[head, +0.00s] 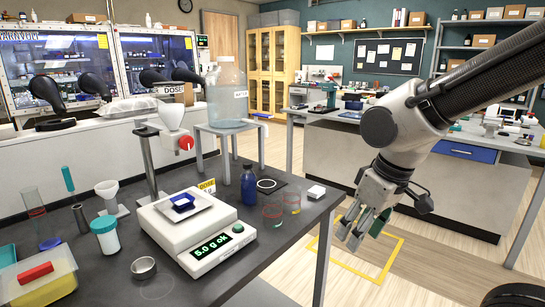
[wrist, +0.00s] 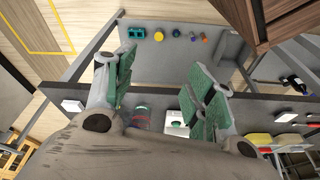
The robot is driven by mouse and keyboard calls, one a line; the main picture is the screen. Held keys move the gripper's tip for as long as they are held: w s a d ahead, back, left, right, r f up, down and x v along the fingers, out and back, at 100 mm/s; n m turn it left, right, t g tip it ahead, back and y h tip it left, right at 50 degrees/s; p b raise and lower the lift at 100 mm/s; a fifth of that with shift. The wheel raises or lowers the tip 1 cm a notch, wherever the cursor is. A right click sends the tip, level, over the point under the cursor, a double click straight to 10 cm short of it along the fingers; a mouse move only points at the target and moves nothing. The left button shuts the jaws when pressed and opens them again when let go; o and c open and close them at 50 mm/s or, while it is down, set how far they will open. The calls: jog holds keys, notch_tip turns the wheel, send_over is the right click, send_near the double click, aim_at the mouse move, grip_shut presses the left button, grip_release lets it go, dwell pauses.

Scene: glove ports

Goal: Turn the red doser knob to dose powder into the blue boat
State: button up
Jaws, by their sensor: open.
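The blue boat (head: 183,203) sits on the pan of a white balance (head: 196,234), below the doser. The balance display reads "5.0 g ok" in green. My gripper (head: 361,222) is open and empty, off the bench's right edge, well to the right of the knob and apart from it. In the wrist view my gripper's green-padded fingers (wrist: 163,88) are spread with nothing between them.
A blue bottle (head: 250,186), two red-banded glass beakers (head: 283,210) and a small white box (head: 316,191) stand right of the balance. A large clear carboy (head: 227,95) stands on a stand behind. Floor beneath my gripper is clear.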

jog(key=s+d+r+m+t+h, duration=0.1)
jog(key=s+d+r+m, duration=0.2)
jog(key=d, duration=0.6)
jog(key=s+d+r+m+t+h, duration=0.1)
jog(key=s+d+r+m, duration=0.2)
jog(key=d, duration=0.6)
jog(key=shift+d+r+m, duration=0.4)
jog(key=shift+r+m, duration=0.2)
jog(key=shift+r, duration=0.2)
